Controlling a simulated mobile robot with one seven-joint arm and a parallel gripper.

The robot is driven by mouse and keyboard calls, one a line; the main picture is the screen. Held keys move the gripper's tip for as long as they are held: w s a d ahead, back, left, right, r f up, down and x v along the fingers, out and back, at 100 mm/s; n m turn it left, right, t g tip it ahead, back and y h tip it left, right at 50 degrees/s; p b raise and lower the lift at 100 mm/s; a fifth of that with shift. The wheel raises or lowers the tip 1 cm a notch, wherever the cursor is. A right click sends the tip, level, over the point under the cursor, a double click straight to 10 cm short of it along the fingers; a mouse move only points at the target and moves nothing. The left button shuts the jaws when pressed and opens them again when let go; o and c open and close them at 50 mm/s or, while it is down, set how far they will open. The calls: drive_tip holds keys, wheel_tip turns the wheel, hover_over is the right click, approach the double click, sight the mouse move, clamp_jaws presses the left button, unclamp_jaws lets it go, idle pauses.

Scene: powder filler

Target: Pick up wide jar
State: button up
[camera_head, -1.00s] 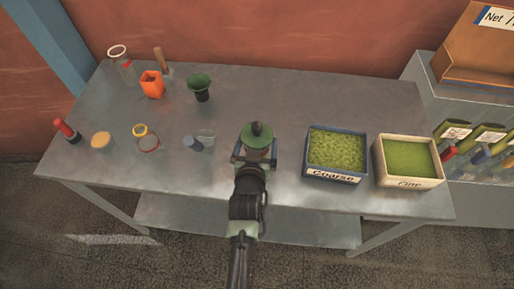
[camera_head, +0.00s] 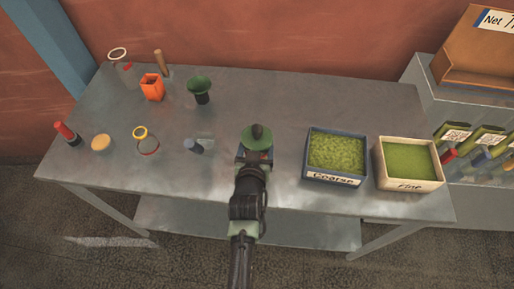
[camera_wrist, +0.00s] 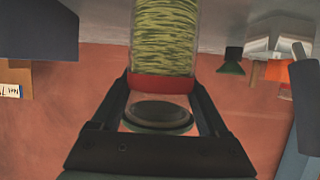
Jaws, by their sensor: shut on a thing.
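The jar in my gripper (camera_head: 254,156) is clear, with a red band and green flakes inside; I take it to be the wide jar. In the wrist view the jar (camera_wrist: 165,38) stands between my fingers (camera_wrist: 160,84), which are closed on it around the red band. That view is upside down, so the mouth end points down in it, with a dark ring there. In the head view a green disc with a dark knob (camera_head: 257,137) sits over the jar and hides most of it. Whether the jar's base touches the table cannot be told.
A Coarse box (camera_head: 333,179) and a Fine box (camera_head: 410,184) stand close on the right. A grey-blue cylinder (camera_head: 193,147), yellow-ringed jar (camera_head: 148,146), green funnel (camera_head: 200,88) and orange cup (camera_head: 152,87) are to the left. The table (camera_head: 300,95) is clear behind the gripper.

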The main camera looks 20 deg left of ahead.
sight(257, 127)
drive_tip(key=shift+r, duration=0.15)
wheel_tip(257, 127, up, 9)
drive_tip(key=shift+r, duration=0.2)
wheel_tip(257, 127, up, 10)
drive_tip(key=p, duration=0.8)
drive_tip(key=shift+r, duration=0.25)
